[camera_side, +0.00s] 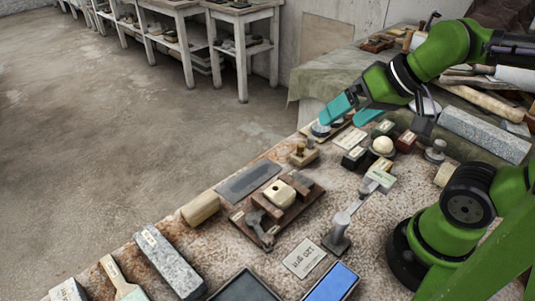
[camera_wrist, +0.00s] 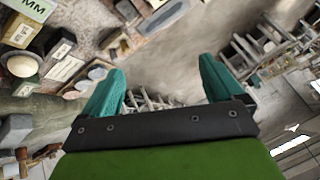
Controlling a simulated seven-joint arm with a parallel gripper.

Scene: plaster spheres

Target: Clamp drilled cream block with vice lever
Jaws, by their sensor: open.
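The cream block (camera_side: 279,194) with a dark drilled hole in its top sits on the brown wooden vice (camera_side: 243,222), among the vice's jaw pieces. Whether the jaws touch it is too small to tell. A grey lever (camera_side: 263,238) stands at the vice's near-left end. My gripper (camera_side: 352,112) is up and to the right of the vice, above the far part of the bench. Its two teal fingers are spread with nothing between them; the wrist view also shows the open gripper (camera_wrist: 160,72). The vice and block cannot be made out in the wrist view.
Small labelled boxes (camera_side: 354,157) and a cream ball (camera_side: 382,145) stand below my gripper. A grey metal stand (camera_side: 337,236) rises right of the vice. A dark grey slab (camera_side: 248,180) and a wooden cylinder (camera_side: 201,208) lie left of it. A blue slab (camera_side: 331,283) lies in front.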

